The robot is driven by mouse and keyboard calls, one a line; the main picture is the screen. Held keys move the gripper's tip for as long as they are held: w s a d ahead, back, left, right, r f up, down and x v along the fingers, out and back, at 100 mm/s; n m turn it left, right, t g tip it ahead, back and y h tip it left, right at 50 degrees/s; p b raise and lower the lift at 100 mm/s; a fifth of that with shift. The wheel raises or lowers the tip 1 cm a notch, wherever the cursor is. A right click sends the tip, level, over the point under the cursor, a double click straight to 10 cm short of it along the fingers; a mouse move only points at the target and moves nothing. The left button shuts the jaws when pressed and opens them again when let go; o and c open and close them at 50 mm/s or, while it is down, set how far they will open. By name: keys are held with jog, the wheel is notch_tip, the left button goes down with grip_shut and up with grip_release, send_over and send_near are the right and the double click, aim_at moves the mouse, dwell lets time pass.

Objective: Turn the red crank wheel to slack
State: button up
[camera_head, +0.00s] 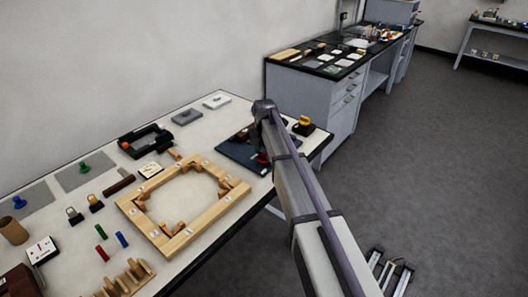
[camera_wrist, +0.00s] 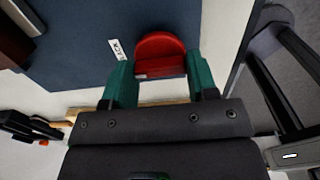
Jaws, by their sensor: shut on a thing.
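The red crank wheel (camera_wrist: 160,46) shows in the wrist view as a rounded red piece between the two green fingers of my gripper (camera_wrist: 158,62). My gripper is shut on it. A white label (camera_wrist: 116,49) lies beside the left finger on the dark blue board (camera_wrist: 75,45); only part of its lettering, like "ACK", can be read. In the head view a small red part of the wheel (camera_head: 262,158) shows on the dark board (camera_head: 234,152), beside my arm, which hides much of it. The wheel's turn angle cannot be told.
A wooden ring frame (camera_head: 222,207) stands left of the board on the white table. A yellow-and-black item (camera_head: 304,126) sits close at the right, near the table edge. Grey plates (camera_head: 187,117) and a black tray (camera_head: 146,140) lie farther back.

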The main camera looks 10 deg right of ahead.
aim_at(264, 153)
jog(key=o, duration=0.9)
notch_tip(264, 153, up, 11)
jog(key=p, duration=1.1)
jog(key=shift+f, duration=0.1)
